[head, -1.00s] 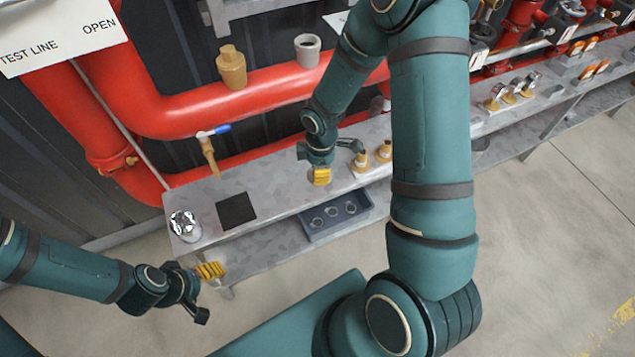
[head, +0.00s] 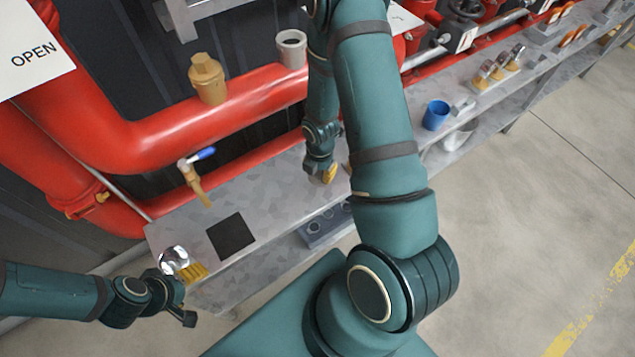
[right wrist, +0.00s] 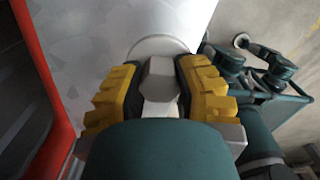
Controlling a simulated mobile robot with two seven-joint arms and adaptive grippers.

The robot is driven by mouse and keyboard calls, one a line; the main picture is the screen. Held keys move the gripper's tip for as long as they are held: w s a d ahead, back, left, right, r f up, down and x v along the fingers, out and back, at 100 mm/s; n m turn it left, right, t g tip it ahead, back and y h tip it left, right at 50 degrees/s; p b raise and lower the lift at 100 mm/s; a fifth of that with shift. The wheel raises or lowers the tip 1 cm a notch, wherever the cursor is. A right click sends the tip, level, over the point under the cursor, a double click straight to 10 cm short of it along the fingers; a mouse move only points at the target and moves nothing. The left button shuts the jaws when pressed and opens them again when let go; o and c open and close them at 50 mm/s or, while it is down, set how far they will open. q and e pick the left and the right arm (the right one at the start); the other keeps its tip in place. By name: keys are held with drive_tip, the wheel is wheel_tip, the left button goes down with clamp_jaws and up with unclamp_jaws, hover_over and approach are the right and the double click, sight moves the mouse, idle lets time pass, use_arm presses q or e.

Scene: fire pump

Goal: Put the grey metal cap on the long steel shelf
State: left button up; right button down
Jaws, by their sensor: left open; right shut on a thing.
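The grey metal cap (right wrist: 159,82) is between the yellow finger pads of my right gripper (right wrist: 160,92) in the right wrist view. Its hexagonal part faces the camera, with a pale round rim (right wrist: 158,45) beyond it. In the head view my right gripper (head: 326,173) points down at the long steel shelf (head: 285,185), and its fingers mostly hide the cap. I cannot tell whether the cap touches the shelf. My left gripper (head: 193,294) is open and empty at the shelf's near left end.
A shiny chrome piece (head: 174,259) and a black square (head: 230,235) are on the shelf's left part. A blue cup (head: 436,115) stands farther right. Red pipes (head: 200,122) run behind, with a brass valve (head: 194,180). A tray (head: 325,230) sits below.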

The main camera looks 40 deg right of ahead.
sight(319, 189)
wheel_tip(319, 189, down, 6)
drive_tip(key=shift+r+b, duration=0.1)
drive_tip(key=shift+b, duration=0.5)
drive_tip(key=shift+r, duration=0.1)
drive_tip(key=c, duration=1.1)
unclamp_jaws()
drive_tip(key=shift+f, duration=0.2)
drive_tip(key=o, duration=0.4)
drive_tip(key=shift+r, duration=0.15)
